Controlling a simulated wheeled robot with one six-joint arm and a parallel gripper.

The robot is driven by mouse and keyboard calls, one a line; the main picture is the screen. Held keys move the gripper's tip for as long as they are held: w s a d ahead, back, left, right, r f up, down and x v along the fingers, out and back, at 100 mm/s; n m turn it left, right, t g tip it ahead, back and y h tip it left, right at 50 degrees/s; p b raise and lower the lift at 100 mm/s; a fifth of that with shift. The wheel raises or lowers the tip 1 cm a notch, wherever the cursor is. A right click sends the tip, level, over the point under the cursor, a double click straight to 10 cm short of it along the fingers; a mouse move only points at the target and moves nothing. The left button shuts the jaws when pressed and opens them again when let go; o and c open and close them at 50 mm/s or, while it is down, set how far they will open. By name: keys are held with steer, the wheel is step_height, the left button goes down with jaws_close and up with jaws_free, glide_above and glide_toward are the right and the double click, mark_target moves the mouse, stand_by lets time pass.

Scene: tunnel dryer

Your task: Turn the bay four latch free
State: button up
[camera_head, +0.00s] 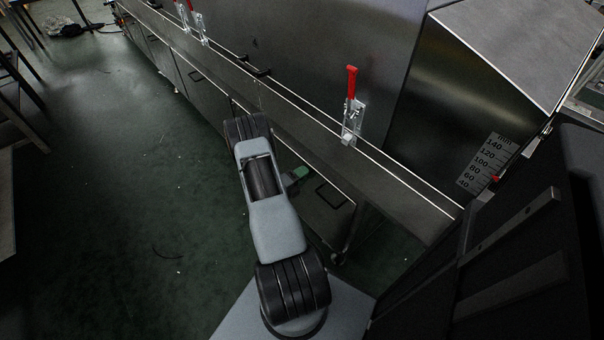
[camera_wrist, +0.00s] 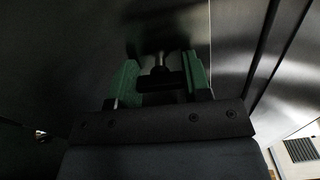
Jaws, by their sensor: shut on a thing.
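In the wrist view my gripper (camera_wrist: 159,68) has its two green fingers on either side of a dark T-shaped latch handle (camera_wrist: 160,79). It is shut on this handle, whose crossbar lies between the fingers and whose short stem runs back toward a dark metal face. In the head view only a green part of my gripper (camera_head: 298,175) shows, beside the low front of the dryer; my arm covers the rest. The handle is hidden there. No bay number is readable, so I cannot tell which bay this is.
A red-handled clamp (camera_head: 350,99) stands upright on the dryer ledge, with more red clamps (camera_head: 197,27) farther back. A dark bar handle (camera_head: 331,194) is on a low door to the right of my gripper. The green floor (camera_head: 150,200) at left is mostly clear.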

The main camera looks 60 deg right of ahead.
steer(key=shift+s+n, duration=0.1)
steer(key=shift+n, duration=0.7)
steer(key=o, duration=0.9)
steer(key=p+v, duration=0.2)
steer(key=v, duration=1.1)
steer(key=shift+a, duration=0.35)
